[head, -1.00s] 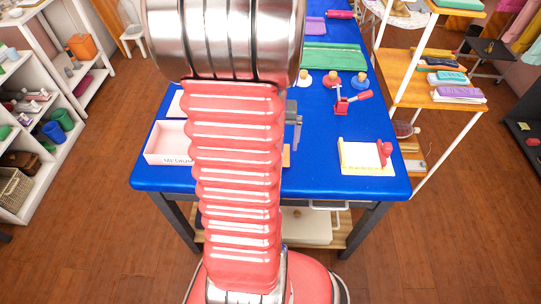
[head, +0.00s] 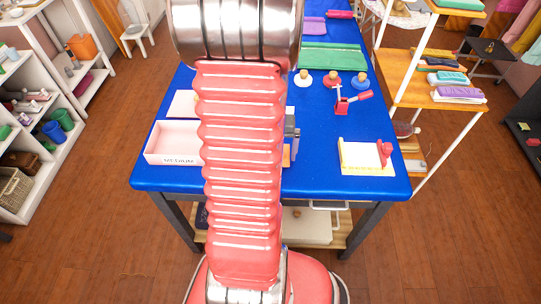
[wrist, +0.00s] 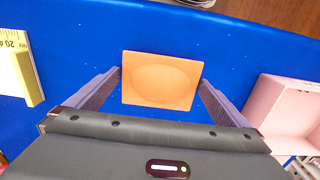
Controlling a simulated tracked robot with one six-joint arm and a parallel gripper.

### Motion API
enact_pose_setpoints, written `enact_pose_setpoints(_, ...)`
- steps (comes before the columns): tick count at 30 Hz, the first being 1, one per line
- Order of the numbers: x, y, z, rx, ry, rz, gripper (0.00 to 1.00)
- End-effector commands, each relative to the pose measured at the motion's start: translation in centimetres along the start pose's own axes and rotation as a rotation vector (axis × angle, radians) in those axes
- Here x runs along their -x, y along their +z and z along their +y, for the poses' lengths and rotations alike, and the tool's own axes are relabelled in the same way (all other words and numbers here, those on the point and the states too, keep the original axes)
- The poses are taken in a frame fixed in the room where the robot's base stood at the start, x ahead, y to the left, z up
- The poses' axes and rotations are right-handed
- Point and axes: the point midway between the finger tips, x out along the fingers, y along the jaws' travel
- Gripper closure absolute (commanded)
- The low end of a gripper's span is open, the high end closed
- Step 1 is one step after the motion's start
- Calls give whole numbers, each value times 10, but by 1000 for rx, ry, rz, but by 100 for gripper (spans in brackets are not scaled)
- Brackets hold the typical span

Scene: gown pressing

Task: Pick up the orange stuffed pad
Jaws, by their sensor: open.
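The orange stuffed pad (wrist: 161,80) is a square with a rounded, raised middle, lying on the blue table. In the wrist view it sits between the two fingers of my gripper (wrist: 161,85), which is open, one finger on each side. I cannot tell whether the fingers are down at its height. No contact shows. In the head view my arm hides most of the pad, with only an orange sliver (head: 286,161) beside the arm. Part of my gripper shows as dark grey there.
A pink box (head: 175,148) labelled MEDIUM stands left of my arm. A cream board with a red piece (head: 367,158) lies at the table's right. Further back are a red clamp (head: 352,99), several round-knobbed pieces and a green cloth (head: 333,58). Blue table (head: 320,175) between is clear.

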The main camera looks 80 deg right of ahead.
Motion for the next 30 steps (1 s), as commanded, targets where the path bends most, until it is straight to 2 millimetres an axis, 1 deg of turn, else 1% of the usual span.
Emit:
enact_pose_setpoints(1,0,0,0,0,0,0,0)
enact_pose_setpoints(2,0,0,0,0,0,0,2)
enact_pose_setpoints(13,0,0,0,0,0,0,28)
enact_pose_setpoints(23,3,0,0,0,0,1,29)
enact_pose_setpoints(26,9,-1,0,0,0,3,29)
enact_pose_setpoints(30,24,-1,0,1,0,5,29)
